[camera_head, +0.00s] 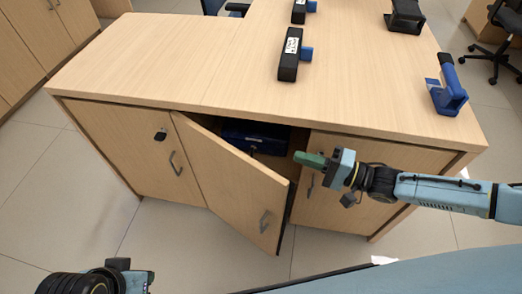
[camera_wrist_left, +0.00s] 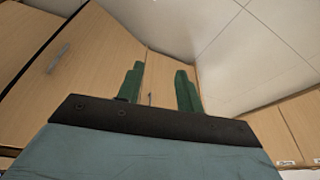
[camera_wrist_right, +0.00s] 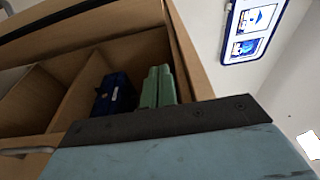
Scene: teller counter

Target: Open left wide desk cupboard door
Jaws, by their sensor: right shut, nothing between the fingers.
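The wooden desk has a swung-out cupboard door (camera_head: 235,180) in the middle of its front, partly open, with a metal handle (camera_head: 265,221). To its left is a closed door (camera_head: 125,145) with a dark lock and a handle (camera_head: 176,163). A closed door (camera_head: 340,200) is at the right. My right gripper (camera_head: 302,158) is shut and empty, at the opening beside the open door's free edge; its green fingers (camera_wrist_right: 158,87) show before the cupboard interior. My left gripper (camera_wrist_left: 160,90) is open and empty, away from the desk front at the lower left.
A dark blue box (camera_wrist_right: 115,95) sits inside the cupboard; it also shows in the head view (camera_head: 255,136). A black and blue device (camera_head: 290,55) and a blue stapler-like device (camera_head: 446,88) stand on the desktop (camera_head: 200,60). The floor before the desk is clear.

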